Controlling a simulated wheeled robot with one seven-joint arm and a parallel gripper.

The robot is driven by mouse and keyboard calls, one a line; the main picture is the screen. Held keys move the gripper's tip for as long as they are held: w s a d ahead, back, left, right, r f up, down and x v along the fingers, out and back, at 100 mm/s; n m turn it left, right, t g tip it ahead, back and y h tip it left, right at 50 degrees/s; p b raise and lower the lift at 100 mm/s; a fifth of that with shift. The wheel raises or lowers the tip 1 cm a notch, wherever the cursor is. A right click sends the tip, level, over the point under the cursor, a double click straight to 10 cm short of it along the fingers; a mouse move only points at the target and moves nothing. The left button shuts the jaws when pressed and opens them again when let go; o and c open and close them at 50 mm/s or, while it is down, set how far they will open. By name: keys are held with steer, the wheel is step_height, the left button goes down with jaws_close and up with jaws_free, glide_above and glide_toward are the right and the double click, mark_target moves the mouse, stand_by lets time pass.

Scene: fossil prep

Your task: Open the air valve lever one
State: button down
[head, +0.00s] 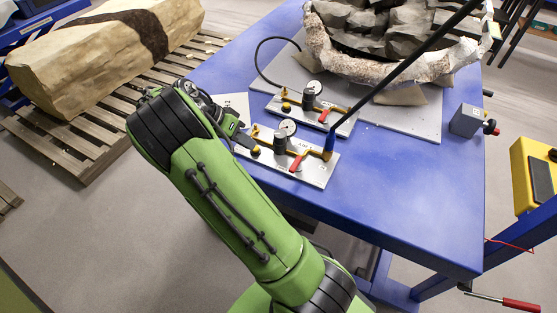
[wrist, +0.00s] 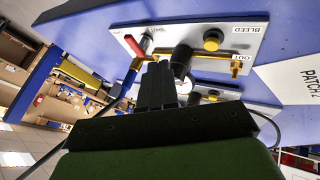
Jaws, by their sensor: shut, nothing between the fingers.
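Two silver valve panels lie on the blue table, each with a gauge, brass pipe and red lever. The near panel (head: 318,176) has its red lever (head: 296,164) angled across the brass pipe, towards the front edge. The far panel (head: 288,105) has a similar red lever (head: 324,115). The panel lettering is too small in the head view to tell which is one. My gripper (head: 247,142) is shut and empty at the left end of the near panel. In the wrist view its closed fingers (wrist: 157,78) appear beside a panel marked BLEED and OUT, close to a red lever (wrist: 133,46).
A black hose (head: 383,85) rises from the blue fitting on the near panel. A jacketed fossil block (head: 340,65) stands behind the panels. A grey box (head: 466,120) sits at the table's right. The table's front right is clear.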

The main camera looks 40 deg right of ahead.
mark_target(295, 167)
steer(key=b+x, duration=0.3)
steer(key=x, duration=0.7)
steer(key=shift+s+d+f, duration=0.1)
steer(key=shift+s, duration=0.05)
steer(key=s, duration=0.2)
steer(key=shift+s+d, duration=0.25)
steer(key=shift+d, duration=0.15)
steer(key=shift+s+d, duration=0.15)
steer(key=shift+s, duration=0.25)
